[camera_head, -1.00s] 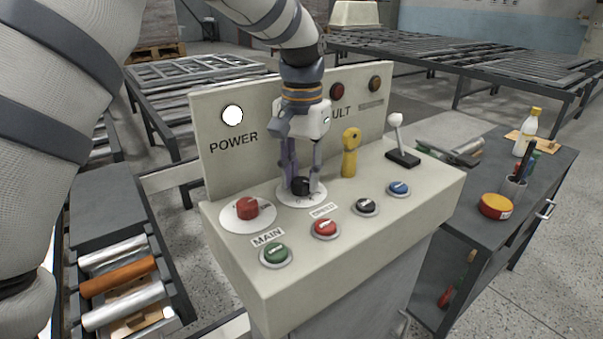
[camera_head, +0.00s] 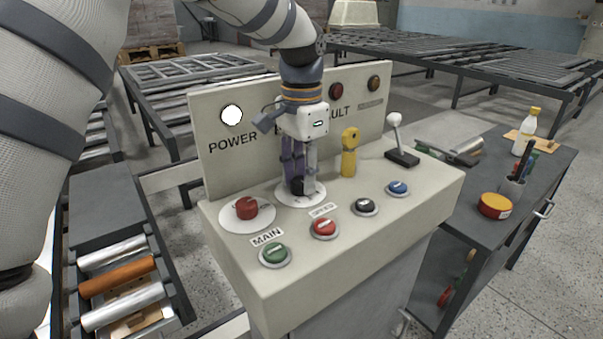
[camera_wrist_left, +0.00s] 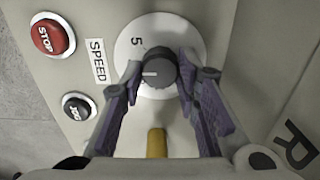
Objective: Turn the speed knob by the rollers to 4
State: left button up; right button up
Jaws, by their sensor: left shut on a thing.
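The speed knob (camera_head: 297,184) is a small black knob on a round white dial (camera_head: 287,201) on top of the beige control console. My left gripper (camera_head: 303,191) points down over it and is shut on it, one finger on each side. In the left wrist view the knob (camera_wrist_left: 158,66) sits between the purple-padded fingertips (camera_wrist_left: 160,76). A white pointer line on the knob points left in that view. A "5" shows on the dial at its upper left; the other dial numbers are hidden or unreadable. My right gripper is not in view.
Close by on the console (camera_head: 250,276) are a red main knob (camera_head: 246,208), a yellow upright handle (camera_head: 349,155), a white-topped lever (camera_head: 396,137) and several push buttons. The back panel (camera_head: 222,165) rises behind. A dark cart (camera_head: 468,203) stands at right.

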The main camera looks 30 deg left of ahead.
aim_at(302, 180)
pick_arm(q)
jog(key=shift+f, duration=0.1)
jog(key=o, duration=1.2)
jog(key=shift+c, duration=0.2)
notch_tip(302, 180, up, 12)
